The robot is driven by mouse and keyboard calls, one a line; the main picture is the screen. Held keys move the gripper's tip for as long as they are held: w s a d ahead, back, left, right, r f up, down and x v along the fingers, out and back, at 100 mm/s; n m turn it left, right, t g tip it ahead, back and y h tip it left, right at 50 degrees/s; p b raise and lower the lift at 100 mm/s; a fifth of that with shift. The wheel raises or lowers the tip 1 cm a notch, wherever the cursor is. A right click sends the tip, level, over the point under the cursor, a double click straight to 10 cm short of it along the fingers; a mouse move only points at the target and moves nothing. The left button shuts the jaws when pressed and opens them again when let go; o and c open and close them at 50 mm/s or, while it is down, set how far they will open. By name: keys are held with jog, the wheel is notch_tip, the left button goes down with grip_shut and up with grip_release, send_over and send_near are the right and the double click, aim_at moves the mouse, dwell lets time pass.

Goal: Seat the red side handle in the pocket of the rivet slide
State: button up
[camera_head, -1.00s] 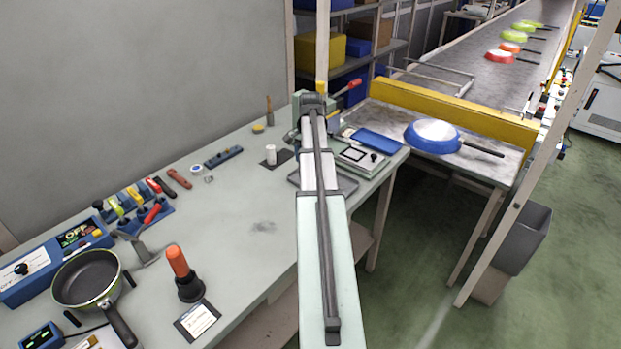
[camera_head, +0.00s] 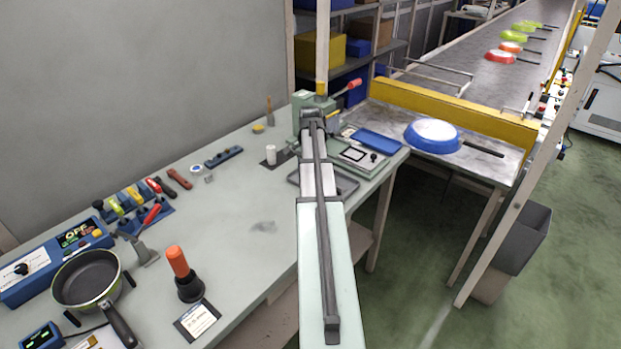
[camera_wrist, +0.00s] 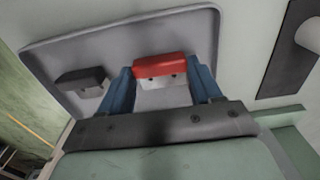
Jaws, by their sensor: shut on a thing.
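In the wrist view, my gripper (camera_wrist: 162,80) is shut on the red side handle (camera_wrist: 160,66). Its blue fingers are on either side of the handle, whose pale lower face shows two dark holes. The handle is over the grey tray (camera_wrist: 125,28); whether it touches the tray floor I cannot tell. In the head view, my arm hides the gripper and the handle. The green press (camera_head: 303,103) with a red-tipped lever stands behind my arm. The rivet slide and its pocket cannot be made out clearly in either view.
A black handle (camera_wrist: 82,78) lies in the tray beside the red one. The tray (camera_head: 347,183) also shows right of my arm in the head view. A white cylinder (camera_head: 271,154) stands left of the press. A blue pan (camera_head: 432,135) lies at the conveyor's end.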

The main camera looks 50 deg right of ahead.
jog(key=c, duration=0.5)
notch_tip(320, 180, up, 10)
jog(key=s+a+n, duration=0.2)
jog(key=a+n, duration=0.3)
jog(key=w+a+r+n, duration=0.2)
jog(key=w+a, duration=0.3)
jog(key=a, duration=1.1)
jog(key=w+a+r+n, duration=0.3)
jog(key=w+a, duration=0.3)
jog(key=a, duration=1)
jog(key=w+a+r+n, duration=0.2)
jog(key=w+a+n, duration=0.2)
jog(key=a, duration=1.2)
jog(key=shift+w+a+r+n, duration=0.2)
jog(key=shift+w+r+n, duration=0.1)
jog(key=shift+w, duration=0.4)
